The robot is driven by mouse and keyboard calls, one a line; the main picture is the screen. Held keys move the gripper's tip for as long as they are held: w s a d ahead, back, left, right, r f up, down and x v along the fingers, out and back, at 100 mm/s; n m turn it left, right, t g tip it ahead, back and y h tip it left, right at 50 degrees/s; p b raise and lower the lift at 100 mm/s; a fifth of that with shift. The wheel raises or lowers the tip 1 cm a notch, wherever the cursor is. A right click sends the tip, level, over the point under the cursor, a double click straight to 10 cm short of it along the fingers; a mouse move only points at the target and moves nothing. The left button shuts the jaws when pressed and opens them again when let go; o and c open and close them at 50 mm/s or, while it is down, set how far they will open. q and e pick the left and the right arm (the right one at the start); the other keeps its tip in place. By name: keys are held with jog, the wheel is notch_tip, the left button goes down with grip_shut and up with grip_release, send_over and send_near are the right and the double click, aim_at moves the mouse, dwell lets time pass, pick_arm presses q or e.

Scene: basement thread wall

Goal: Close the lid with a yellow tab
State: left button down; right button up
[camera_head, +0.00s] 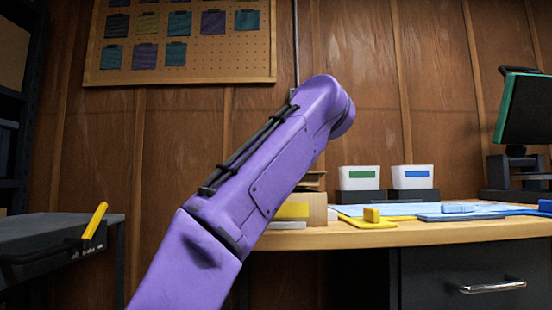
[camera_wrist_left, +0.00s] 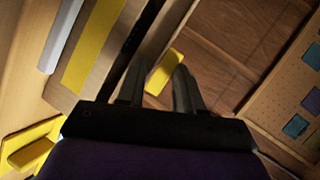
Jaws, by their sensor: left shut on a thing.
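A cardboard box (camera_head: 316,209) with a yellow label stands at the left end of the wooden bench. Its yellow-striped front (camera_wrist_left: 95,45) fills the upper left of the left wrist view. A brown lid (camera_head: 313,179) sits raised above the box, with a dark gap under it. A yellow tab (camera_wrist_left: 164,72) sticks out at the lid's edge. My left gripper (camera_wrist_left: 157,90) is shut on this tab, one finger on each side. In the head view my purple left arm hides the gripper, the tab and part of the box. My right gripper is not in view.
A yellow mat with a yellow block (camera_head: 372,215) lies right of the box, beside blue sheets (camera_head: 455,213). Two white bins (camera_head: 359,178) stand behind, and a monitor (camera_head: 525,110) at the right. A dark cart with a yellow handle (camera_head: 95,220) is at left.

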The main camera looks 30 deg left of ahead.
pick_arm(q)
jog(key=shift+w+a+f, duration=0.15)
jog(key=shift+a+f, duration=0.1)
jog(key=shift+a, duration=0.05)
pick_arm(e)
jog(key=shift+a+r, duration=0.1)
pick_arm(q)
jog(key=c, duration=1)
grip_release()
jog(key=shift+c, duration=0.2)
jog(key=shift+o, duration=1.3)
jog(key=shift+w+f, duration=0.2)
jog(key=shift+w, duration=0.05)
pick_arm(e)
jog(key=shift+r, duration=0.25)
pick_arm(q)
jog(key=p+v, duration=0.2)
jog(key=v, duration=0.8)
jog(key=shift+d+r, duration=0.2)
jog(key=shift+d, duration=0.2)
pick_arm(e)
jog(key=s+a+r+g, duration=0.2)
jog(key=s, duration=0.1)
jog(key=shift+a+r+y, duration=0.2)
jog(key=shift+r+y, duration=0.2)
